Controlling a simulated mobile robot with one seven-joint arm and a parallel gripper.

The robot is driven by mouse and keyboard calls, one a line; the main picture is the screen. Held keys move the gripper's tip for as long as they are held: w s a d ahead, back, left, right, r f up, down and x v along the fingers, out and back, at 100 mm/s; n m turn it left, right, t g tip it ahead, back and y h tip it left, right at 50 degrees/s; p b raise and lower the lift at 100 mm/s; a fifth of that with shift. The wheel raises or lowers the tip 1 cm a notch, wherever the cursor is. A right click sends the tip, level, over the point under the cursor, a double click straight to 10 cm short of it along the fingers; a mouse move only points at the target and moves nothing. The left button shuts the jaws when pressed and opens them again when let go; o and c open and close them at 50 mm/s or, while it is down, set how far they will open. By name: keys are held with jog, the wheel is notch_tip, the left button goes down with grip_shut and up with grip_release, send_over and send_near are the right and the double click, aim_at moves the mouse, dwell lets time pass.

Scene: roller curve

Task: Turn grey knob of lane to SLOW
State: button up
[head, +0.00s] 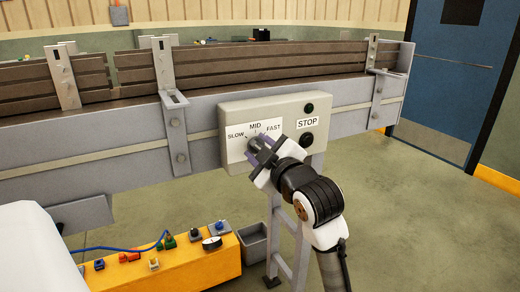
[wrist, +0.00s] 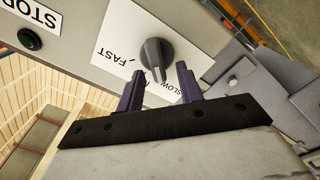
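The grey knob (wrist: 154,53) sits on a white dial plate (wrist: 122,28) marked SLOW, MID and FAST. In the wrist view its ridge points toward the gap between the MID and SLOW marks. In the head view the dial plate (head: 240,150) is on the beige control box (head: 235,112), and my gripper mostly covers the knob. My gripper (head: 264,147) is at the dial. In the wrist view its purple fingers (wrist: 158,74) are apart, one on each side of the knob's lower end, with visible gaps. The MID label is mostly hidden there.
A black button (head: 307,140) under the STOP label and a green lamp (head: 308,108) are right of the dial. The conveyor's grey side rail (head: 100,150) runs behind. A yellow bench (head: 185,268) with small parts and a grey bin (head: 253,245) stand below.

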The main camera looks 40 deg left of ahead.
jog(key=b+v, duration=0.2)
jog(key=v, duration=1.2)
jog(key=shift+a, duration=0.1)
